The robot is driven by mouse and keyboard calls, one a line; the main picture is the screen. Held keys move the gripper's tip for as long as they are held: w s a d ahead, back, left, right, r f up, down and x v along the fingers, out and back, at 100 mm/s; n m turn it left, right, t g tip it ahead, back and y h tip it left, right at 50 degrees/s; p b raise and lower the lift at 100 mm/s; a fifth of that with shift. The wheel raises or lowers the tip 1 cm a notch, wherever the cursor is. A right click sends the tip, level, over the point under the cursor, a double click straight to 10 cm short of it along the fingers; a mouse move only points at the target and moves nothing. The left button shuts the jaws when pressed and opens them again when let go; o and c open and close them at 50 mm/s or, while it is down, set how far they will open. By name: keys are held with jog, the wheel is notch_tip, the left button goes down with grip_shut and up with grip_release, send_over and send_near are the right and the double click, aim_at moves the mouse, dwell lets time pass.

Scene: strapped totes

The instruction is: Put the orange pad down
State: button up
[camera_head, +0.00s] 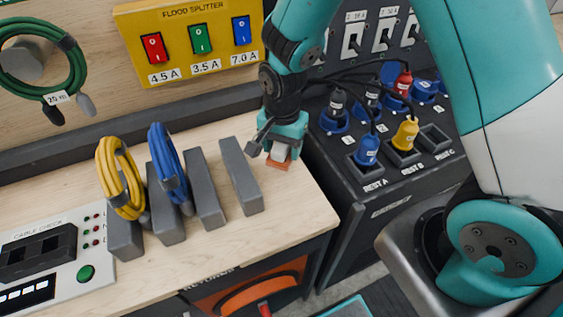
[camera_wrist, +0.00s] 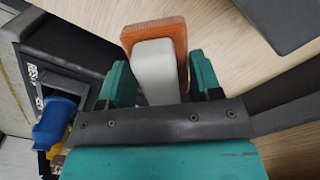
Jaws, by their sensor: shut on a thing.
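The orange pad (camera_head: 278,164) shows as a small orange edge beneath my gripper (camera_head: 281,148), over the right end of the wooden bench top. In the wrist view the orange pad (camera_wrist: 154,30) has a pale grey block (camera_wrist: 155,68) on it, which sits between the two teal fingers of my gripper (camera_wrist: 158,80). My gripper is shut on this grey block, with the orange part beyond the fingertips. The pad is at or very close to the bench surface; I cannot tell whether it touches.
Dark grey upright blocks (camera_head: 240,176) stand left of my gripper, with a yellow cable coil (camera_head: 121,178) and a blue one (camera_head: 168,164) hung among them. A dark panel with plugs (camera_head: 385,150) stands close on the right. Bare bench (camera_head: 295,205) lies in front.

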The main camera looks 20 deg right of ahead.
aim_at(282, 176)
jog(key=shift+f+p, duration=0.35)
jog(key=shift+f, duration=2.95)
jog(key=shift+f, duration=0.1)
jog(key=o, duration=1)
jog(key=shift+o, duration=0.2)
notch_tip(282, 176, up, 12)
jog(key=shift+r+b, duration=0.1)
jog(key=shift+b, duration=1)
jog(key=s+a+r+n+y, duration=0.2)
jog(key=s+r+n, duration=0.5)
jog(key=s+n, duration=0.1)
jog(key=s+a+r+n+y, duration=0.2)
jog(key=s+r+n, duration=0.6)
jog(key=s, duration=0.2)
jog(key=shift+s+a, duration=0.2)
